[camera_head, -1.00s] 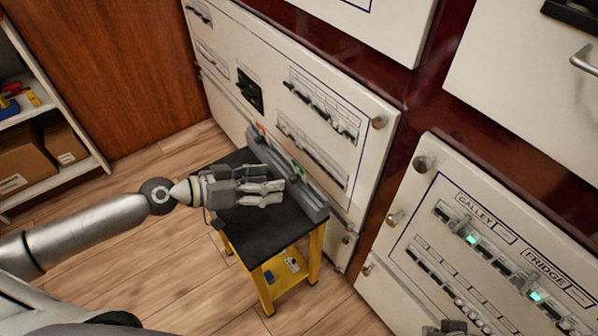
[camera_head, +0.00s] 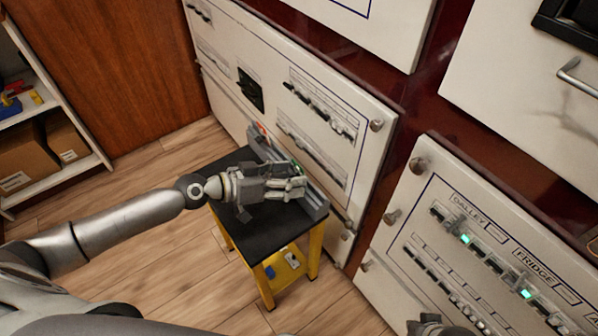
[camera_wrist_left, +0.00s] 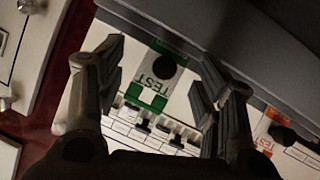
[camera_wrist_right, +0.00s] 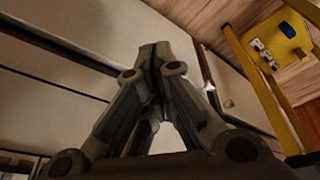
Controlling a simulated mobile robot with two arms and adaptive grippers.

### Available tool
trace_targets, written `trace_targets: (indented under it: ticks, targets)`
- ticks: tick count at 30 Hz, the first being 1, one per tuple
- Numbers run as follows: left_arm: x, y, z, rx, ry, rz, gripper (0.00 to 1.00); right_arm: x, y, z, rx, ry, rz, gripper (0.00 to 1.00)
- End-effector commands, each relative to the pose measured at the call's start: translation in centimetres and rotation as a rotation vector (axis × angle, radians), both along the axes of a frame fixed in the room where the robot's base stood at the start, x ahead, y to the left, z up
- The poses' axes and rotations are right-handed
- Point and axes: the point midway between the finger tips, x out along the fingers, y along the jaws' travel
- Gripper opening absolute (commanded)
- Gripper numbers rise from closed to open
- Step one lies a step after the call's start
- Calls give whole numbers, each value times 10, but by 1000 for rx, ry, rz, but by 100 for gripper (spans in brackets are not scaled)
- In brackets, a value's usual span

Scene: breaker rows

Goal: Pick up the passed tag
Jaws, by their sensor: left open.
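A white tag with a green border, a dark hole and the word TEST (camera_wrist_left: 157,76) hangs between the fingers of my left gripper (camera_wrist_left: 162,75) in the left wrist view. In the head view, only a bit of its green (camera_head: 298,168) shows behind that gripper (camera_head: 297,188). The left gripper is open, its fingers on either side of the tag; I cannot tell whether they touch it. An orange-bordered TEST tag (camera_wrist_left: 268,133) is farther right in the left wrist view. My right gripper (camera_wrist_right: 153,55) has its fingers together, with nothing visible between them.
The grey rail (camera_head: 318,205) stands on the black-topped yellow stand (camera_head: 262,233), close to the white breaker panel (camera_head: 365,160). Another panel with green lights (camera_head: 460,265) is at the right. A shelf with boxes (camera_head: 30,155) is at the left. Wooden floor is free around the stand.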

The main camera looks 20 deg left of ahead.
Motion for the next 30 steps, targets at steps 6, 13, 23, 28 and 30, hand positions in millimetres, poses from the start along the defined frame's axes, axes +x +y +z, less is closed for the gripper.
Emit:
trace_targets:
  ticks: [6, 13, 23, 28, 30]
  targets:
    - [0, 0, 0, 0, 0, 0, 45, 0, 0, 0, 0, 0, 0, 0]
    - [0, 0, 0, 0, 0, 0, 27, 0, 0, 1, 0, -1, -1, 0]
    - [-1, 0, 0, 0, 0, 0, 27, 0, 0, 1, 0, -1, -1, 0]
    - [0, 0, 5, 1, -1, 0, 26, 1, 0, 1, 1, -6, -1, 0]
    - [0, 0, 8, 1, -1, -2, 6, 0, 0, -6, -1, 4, 0, 0]
